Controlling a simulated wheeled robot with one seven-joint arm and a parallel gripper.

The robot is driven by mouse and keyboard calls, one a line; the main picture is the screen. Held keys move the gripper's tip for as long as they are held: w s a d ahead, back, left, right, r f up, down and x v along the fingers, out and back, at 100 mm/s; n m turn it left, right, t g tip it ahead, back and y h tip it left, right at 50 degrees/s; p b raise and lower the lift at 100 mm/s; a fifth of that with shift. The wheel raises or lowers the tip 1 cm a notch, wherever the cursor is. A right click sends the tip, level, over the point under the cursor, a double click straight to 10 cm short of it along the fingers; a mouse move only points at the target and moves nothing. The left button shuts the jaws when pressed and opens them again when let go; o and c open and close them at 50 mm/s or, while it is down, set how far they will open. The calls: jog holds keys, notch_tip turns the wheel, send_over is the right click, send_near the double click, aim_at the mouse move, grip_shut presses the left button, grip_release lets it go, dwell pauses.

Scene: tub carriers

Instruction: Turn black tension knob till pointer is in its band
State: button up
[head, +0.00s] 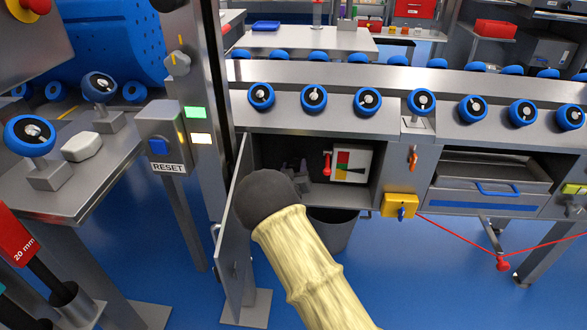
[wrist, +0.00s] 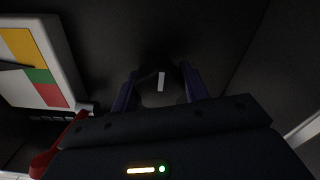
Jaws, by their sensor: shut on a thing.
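The black tension knob (wrist: 160,98) is in the dark cabinet, with a pale mark (wrist: 161,80) on it. My gripper (wrist: 158,92) is shut on the knob, one finger on each side, in the wrist view. A white gauge (wrist: 58,50) with yellow, green and red bands is at the left of that view. Its dark pointer (wrist: 14,66) lies near the border of yellow and green. In the head view the gauge (head: 366,162) is inside the open cabinet, and my arm hides the knob.
A red lever (head: 326,164) stands beside the gauge, close to my gripper. The cabinet's open door (head: 236,240) is just left of my arm. A grey bin (head: 333,232) is below, and a yellow box (head: 400,206) is to the right.

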jog(key=shift+m, duration=0.4)
jog(key=m, duration=0.3)
jog(key=m+b, duration=0.1)
jog(key=m, duration=0.3)
jog(key=shift+m, duration=0.4)
jog(key=m+b, duration=0.2)
jog(key=m, duration=0.3)
jog(key=shift+d+f, duration=0.1)
jog(key=shift+f, duration=0.05)
jog(key=shift+m+b, duration=0.8)
jog(key=shift+m, duration=1.3)
jog(key=o, duration=1)
jog(key=shift+s, duration=0.1)
